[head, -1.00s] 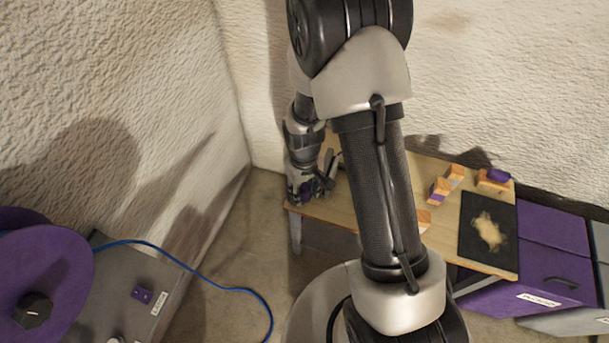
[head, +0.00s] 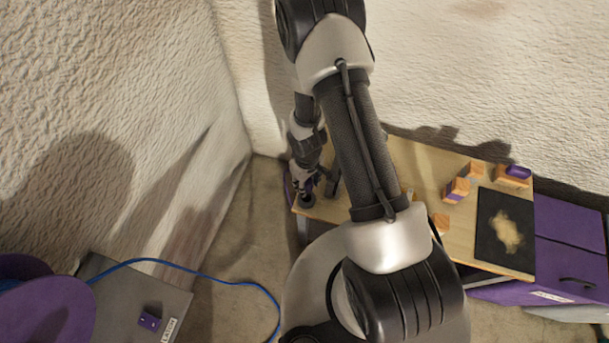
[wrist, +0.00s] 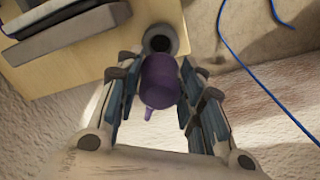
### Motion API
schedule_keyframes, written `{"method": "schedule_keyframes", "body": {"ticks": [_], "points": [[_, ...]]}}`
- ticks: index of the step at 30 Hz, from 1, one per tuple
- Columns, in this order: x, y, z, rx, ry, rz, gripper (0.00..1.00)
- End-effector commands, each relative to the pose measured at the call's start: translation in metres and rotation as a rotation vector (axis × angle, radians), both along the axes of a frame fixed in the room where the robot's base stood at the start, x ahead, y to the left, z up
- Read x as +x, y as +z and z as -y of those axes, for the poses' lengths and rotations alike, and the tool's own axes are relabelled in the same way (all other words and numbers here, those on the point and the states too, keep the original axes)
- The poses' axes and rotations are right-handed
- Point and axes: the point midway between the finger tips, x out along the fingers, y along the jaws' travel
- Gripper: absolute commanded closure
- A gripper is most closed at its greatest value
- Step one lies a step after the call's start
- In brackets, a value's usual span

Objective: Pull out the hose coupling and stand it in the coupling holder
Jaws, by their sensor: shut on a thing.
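My gripper (wrist: 160,88) is shut on the purple hose coupling (wrist: 160,78), a rounded body with a small nub, seen between the fingers in the wrist view. A grey round cup with a dark opening, which looks like the coupling holder (wrist: 177,29), stands at the table's corner just beyond the coupling. The coupling overlaps its near rim in that view; I cannot tell whether they touch. In the head view my gripper (head: 306,189) is low over the table's left end, with the holder (head: 305,201) just below it. The coupling's far end is hidden.
The wooden table (head: 410,163) carries several orange and purple blocks (head: 457,190) and a black mat (head: 487,240) to the right. A dark grey object (wrist: 65,30) lies beside the holder. A blue hose (head: 205,273) runs from the grey box at left across open floor.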

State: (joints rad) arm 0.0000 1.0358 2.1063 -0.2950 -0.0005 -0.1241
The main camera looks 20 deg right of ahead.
Motion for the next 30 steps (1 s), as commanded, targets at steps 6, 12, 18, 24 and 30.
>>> {"method": "schedule_keyframes", "body": {"ticks": [6,12,18,24,30], "points": [[0.000,-0.019,0.000,0.000,0.000,0.000,1.00],[0.000,-0.040,0.000,0.000,0.000,0.000,1.00],[0.000,-0.058,0.000,0.000,0.000,0.000,1.00],[0.000,-0.065,0.000,0.000,0.000,0.000,1.00],[0.000,-0.064,0.000,0.000,0.000,0.000,1.00]]}}
